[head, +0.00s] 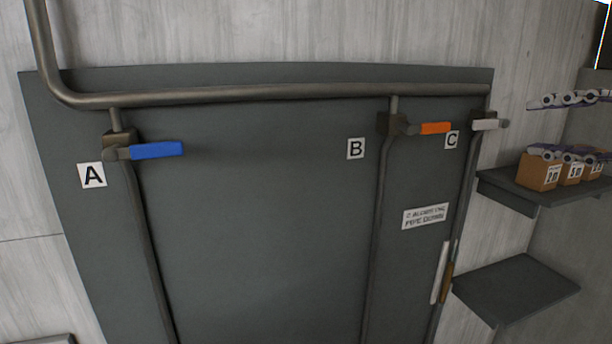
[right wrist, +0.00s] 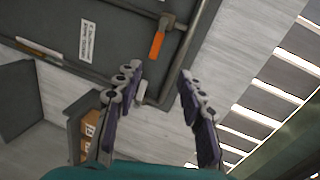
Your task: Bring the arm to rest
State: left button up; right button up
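My right gripper (head: 534,127) is at the right edge of the head view, in front of the upper shelf. Its two fingers are spread wide with nothing between them, which also shows in the right wrist view (right wrist: 158,72). A dark panel carries a pipe with three valve handles: a blue one (head: 156,150) by label A, an orange one (head: 435,128) by label B, and a white one (head: 484,125) by label C. The orange handle also shows in the right wrist view (right wrist: 157,46). The gripper is apart from the handles. My left gripper is not in view.
An upper shelf (head: 510,191) holds several small labelled cardboard boxes (head: 538,173), partly behind the lower finger. A lower shelf (head: 515,290) is bare. A white sign (head: 425,216) is on the panel. Slatted light strips (right wrist: 275,92) show at right in the wrist view.

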jog(key=w+a+f+n+g+b, duration=0.1)
jog(key=a+f+n+g+b, duration=0.3)
jog(key=f+b, duration=1.3)
jog(key=w+a+f+n+g+b, duration=0.1)
jog(key=a+f+g+b, duration=0.3)
jog(key=f, duration=2.7)
pick_arm(q)
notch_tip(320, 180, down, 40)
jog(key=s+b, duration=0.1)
jog(key=b, duration=1.8)
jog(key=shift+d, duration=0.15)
pick_arm(e)
jog(key=s+a+f+n+h, duration=0.1)
jog(key=s+a+f+n, duration=0.1)
jog(key=f, duration=1.4)
jog(key=s+a+f+n+h, duration=0.2)
jog(key=a+f+n, duration=0.1)
jog(key=f, duration=1.3)
jog(key=s+a+f+n+h, duration=0.1)
jog(key=s+a+f+n, duration=0.1)
jog(key=f, duration=1.4)
jog(key=shift+s+a+f+n+h, duration=0.15)
jog(key=shift+a+f+n+h, duration=0.15)
jog(key=shift+n, duration=0.4)
